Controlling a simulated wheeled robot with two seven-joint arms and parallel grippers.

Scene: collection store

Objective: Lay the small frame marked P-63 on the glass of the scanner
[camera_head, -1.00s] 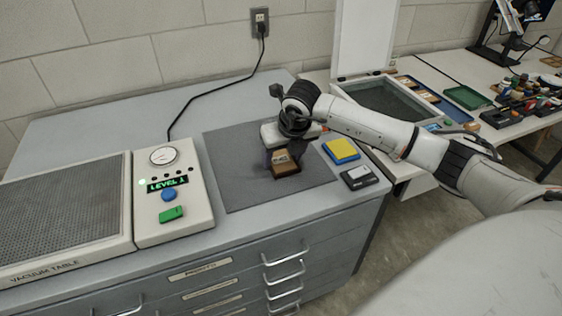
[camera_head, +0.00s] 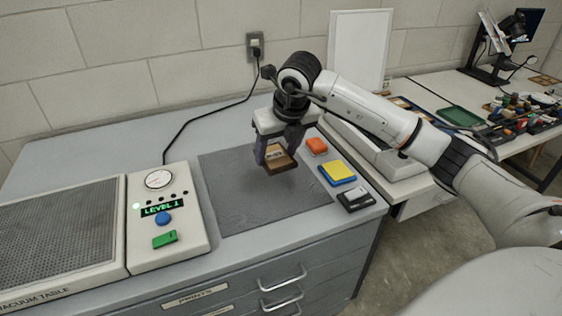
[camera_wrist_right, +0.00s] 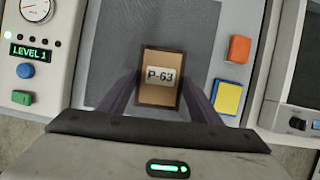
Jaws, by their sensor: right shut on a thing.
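The small wooden frame marked P-63 (camera_head: 277,157) is held by my right gripper (camera_head: 276,152) above the dark grey mat. In the right wrist view the P-63 label on the frame (camera_wrist_right: 160,77) faces the camera, between the two fingers. My right gripper is shut on it. The scanner (camera_head: 378,150) stands on the table to the right with its white lid (camera_head: 357,50) raised. Its glass is mostly hidden behind my right arm in the head view; a dark strip of it shows at the right edge of the wrist view. My left gripper is not in view.
On the cabinet top lie a grey mat (camera_head: 235,205), an orange block (camera_head: 316,146), a yellow-and-blue block (camera_head: 338,173) and a black-and-grey box (camera_head: 356,198). The vacuum table (camera_head: 62,235) and its control panel (camera_head: 165,222) are at left. A green tray (camera_head: 459,116) lies beyond the scanner.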

